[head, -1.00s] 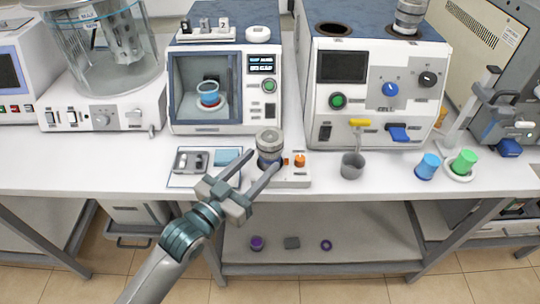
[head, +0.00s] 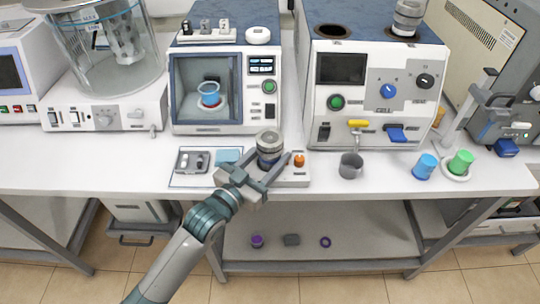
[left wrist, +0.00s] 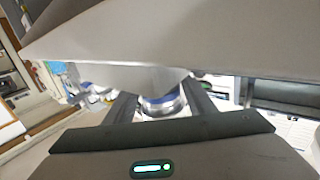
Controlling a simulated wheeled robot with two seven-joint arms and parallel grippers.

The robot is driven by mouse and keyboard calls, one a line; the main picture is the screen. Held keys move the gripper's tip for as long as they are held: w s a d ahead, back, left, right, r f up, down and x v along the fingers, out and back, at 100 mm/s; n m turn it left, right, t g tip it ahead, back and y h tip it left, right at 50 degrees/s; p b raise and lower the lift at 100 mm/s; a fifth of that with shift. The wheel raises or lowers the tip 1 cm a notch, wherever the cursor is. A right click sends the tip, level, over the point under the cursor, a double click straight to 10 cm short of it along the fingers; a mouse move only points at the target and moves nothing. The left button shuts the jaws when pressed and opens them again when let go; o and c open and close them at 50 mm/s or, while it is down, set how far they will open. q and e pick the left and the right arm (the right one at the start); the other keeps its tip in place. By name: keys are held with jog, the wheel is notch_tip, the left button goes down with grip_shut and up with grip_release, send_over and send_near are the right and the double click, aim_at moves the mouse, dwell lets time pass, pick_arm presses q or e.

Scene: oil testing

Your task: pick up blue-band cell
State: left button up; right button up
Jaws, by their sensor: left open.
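The blue-band cell (head: 268,142) is a grey metal cylinder with a dark blue band. It stands upright on a small white base unit near the front of the bench. In the left wrist view the cell (left wrist: 160,104) shows between the two fingers, its blue band visible and its top hidden by a grey part. My left gripper (head: 270,163) is open, with one finger on each side of the cell's lower part. I cannot tell whether either finger touches it. My right gripper is not in view.
The base unit (head: 296,176) has an orange knob (head: 299,160). A tray with small parts (head: 192,161) lies left of it. A grey cup (head: 351,165), a blue cup (head: 425,166) and a green cup (head: 461,162) stand to the right. White instruments (head: 376,125) line the back.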

aim_at(269, 150)
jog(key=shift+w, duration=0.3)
pick_arm(q)
jog(key=shift+r, duration=0.1)
jog(key=c, duration=1.1)
jog(key=shift+r, duration=0.15)
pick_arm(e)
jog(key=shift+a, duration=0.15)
